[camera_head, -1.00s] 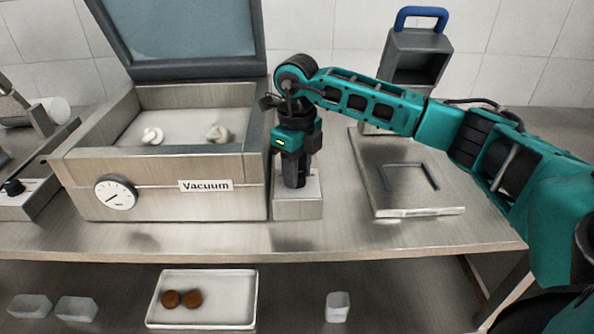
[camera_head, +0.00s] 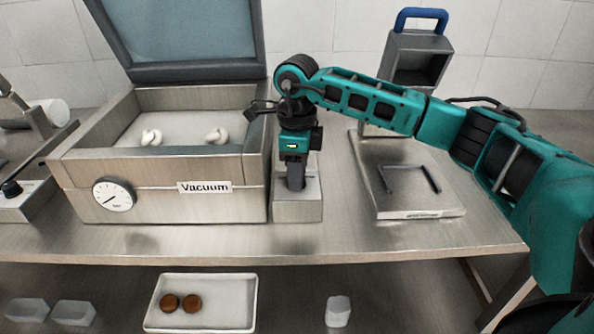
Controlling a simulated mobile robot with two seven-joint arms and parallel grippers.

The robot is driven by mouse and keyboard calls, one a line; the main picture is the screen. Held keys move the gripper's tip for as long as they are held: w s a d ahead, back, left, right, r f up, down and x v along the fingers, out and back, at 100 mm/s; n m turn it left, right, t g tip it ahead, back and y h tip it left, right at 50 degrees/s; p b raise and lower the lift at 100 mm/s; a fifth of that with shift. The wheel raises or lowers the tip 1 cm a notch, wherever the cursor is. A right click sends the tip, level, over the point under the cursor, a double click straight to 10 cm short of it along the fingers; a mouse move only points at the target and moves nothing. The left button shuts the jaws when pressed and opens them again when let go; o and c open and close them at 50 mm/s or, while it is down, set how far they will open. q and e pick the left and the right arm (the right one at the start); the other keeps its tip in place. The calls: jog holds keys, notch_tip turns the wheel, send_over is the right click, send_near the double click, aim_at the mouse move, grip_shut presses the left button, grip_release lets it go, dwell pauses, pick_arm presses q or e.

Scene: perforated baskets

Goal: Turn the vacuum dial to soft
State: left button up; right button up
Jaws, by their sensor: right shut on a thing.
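The vacuum machine (camera_head: 150,206) stands on the steel table with its lid raised. A label reading "Vacuum" (camera_head: 204,187) is on its front. The round white dial (camera_head: 114,195) with a dark rim is at the front left; its marks are too small to read. My right gripper (camera_head: 296,185) points down over a small grey metal block (camera_head: 297,210) just right of the machine. It is shut on a part at the block that the fingers mostly hide. It is well away from the dial. My left gripper is not in view.
Two whitish pieces lie in the open chamber (camera_head: 185,130). A flat steel plate device (camera_head: 415,205) with a blue-handled upright (camera_head: 418,45) stands right. The lower shelf holds a white tray (camera_head: 205,325) with two brown discs and several small white containers. The table front is clear.

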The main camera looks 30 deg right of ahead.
jog(key=o, duration=1)
jog(key=shift+o, duration=0.2)
jog(key=shift+r, duration=0.15)
notch_tip(320, 180, up, 13)
jog(key=shift+f, duration=0.2)
